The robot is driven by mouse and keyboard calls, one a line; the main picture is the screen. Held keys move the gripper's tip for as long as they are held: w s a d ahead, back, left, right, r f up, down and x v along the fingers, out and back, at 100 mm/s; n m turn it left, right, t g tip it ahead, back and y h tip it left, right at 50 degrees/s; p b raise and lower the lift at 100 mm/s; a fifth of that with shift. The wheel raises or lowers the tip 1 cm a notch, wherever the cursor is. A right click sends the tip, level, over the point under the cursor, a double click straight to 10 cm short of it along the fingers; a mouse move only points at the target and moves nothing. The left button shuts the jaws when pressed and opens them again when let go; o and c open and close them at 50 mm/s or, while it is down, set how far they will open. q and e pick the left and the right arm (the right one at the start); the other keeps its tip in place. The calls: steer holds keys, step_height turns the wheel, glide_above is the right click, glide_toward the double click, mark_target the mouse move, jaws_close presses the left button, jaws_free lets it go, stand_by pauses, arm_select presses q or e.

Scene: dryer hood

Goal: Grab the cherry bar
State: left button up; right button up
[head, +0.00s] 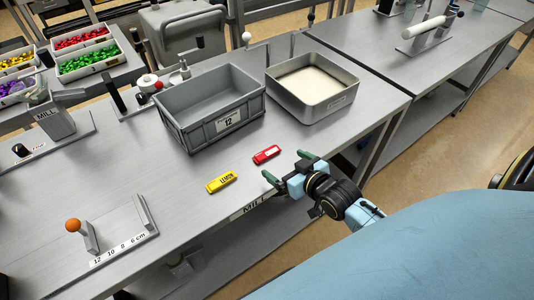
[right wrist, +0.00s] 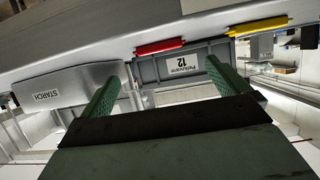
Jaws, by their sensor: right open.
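The cherry bar (head: 266,154) is a small red bar with a white label, lying on the steel bench in front of the grey crate. It also shows in the right wrist view (right wrist: 160,46), ahead of the fingers near the bench edge. My right gripper (head: 288,168) is open and empty, with green fingers, close to the right of the red bar and apart from it. In the right wrist view its two fingers (right wrist: 157,85) are spread wide with nothing between them. My left gripper is not in view.
A yellow lemon bar (head: 221,182) lies left of the red one. A grey crate marked 12 (head: 228,122) and a steel tray of white powder (head: 318,107) stand behind. A gauge with an orange knob (head: 73,226) is at the front left. The bench front edge is near my gripper.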

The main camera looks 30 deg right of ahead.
mark_target(267, 153)
steer(key=x, duration=0.8)
steer(key=shift+w+r, duration=0.1)
steer(key=shift+w, duration=0.05)
